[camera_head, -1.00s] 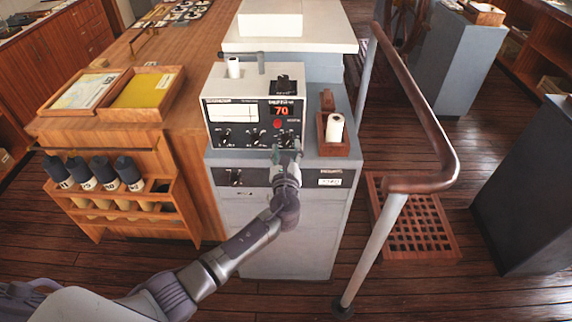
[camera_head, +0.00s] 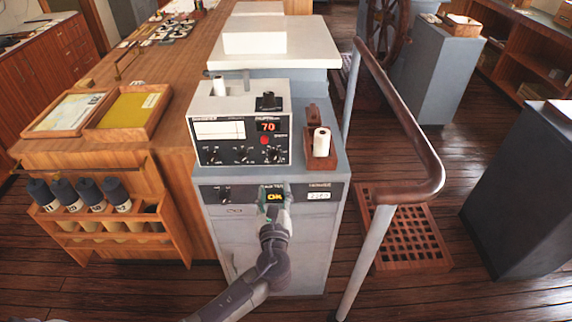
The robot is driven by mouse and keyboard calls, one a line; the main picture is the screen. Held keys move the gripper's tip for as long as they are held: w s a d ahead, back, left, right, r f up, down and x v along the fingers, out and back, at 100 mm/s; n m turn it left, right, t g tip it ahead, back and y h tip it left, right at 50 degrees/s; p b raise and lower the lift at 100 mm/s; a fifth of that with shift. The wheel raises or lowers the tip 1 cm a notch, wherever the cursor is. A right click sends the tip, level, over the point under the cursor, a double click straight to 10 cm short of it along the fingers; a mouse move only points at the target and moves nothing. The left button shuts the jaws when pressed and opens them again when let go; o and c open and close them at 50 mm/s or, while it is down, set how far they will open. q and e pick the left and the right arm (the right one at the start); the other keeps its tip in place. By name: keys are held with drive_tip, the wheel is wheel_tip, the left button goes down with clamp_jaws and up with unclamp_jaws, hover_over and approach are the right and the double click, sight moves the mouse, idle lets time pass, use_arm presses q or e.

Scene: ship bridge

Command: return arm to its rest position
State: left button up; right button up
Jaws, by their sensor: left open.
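My left arm comes in from the bottom left of the head view. Its left gripper (camera_head: 273,197) is open, with nothing seen between its fingers. I cannot tell whether the fingertips touch the panel. The instrument box (camera_head: 243,130) on top of the cabinet shows a red 70. My right gripper is not in view.
A wooden holder with a white paper roll (camera_head: 321,143) stands right of the instrument. A brown handrail (camera_head: 410,125) runs along the cabinet's right side. A wooden rack of dark-capped bottles (camera_head: 95,222) is at left. A wooden grating (camera_head: 411,236) lies on the floor.

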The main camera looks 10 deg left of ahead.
use_arm(q)
drive_tip(key=s+a+f+n+g+h+b, duration=0.1)
drive_tip(key=s+a+f+n+g, duration=0.3)
drive_tip(key=f, duration=0.8)
drive_tip(key=s+d+f+n+g+h+b, duration=0.15)
drive_tip(key=s+f, duration=0.45)
drive_tip(key=f, duration=0.6)
drive_tip(key=s+a+f+n+g+b, duration=0.15)
drive_tip(key=s+f+n+g, duration=0.25)
drive_tip(key=f, duration=0.8)
drive_tip(key=s+a+f+n+g, duration=0.1)
drive_tip(key=s+f+n, duration=0.4)
drive_tip(key=s, duration=0.6)
drive_tip(key=s+a+f+n+g+h+b, duration=0.1)
drive_tip(key=s+f+n+g, duration=0.2)
drive_tip(key=s, duration=0.9)
drive_tip(key=s+a+f+n+g+h+b, duration=0.1)
drive_tip(key=s+f+n+g, duration=0.2)
drive_tip(key=s+f+n, duration=0.6)
drive_tip(key=s+f, duration=0.3)
drive_tip(key=shift+s, duration=0.15)
drive_tip(key=shift+h, duration=0.25)
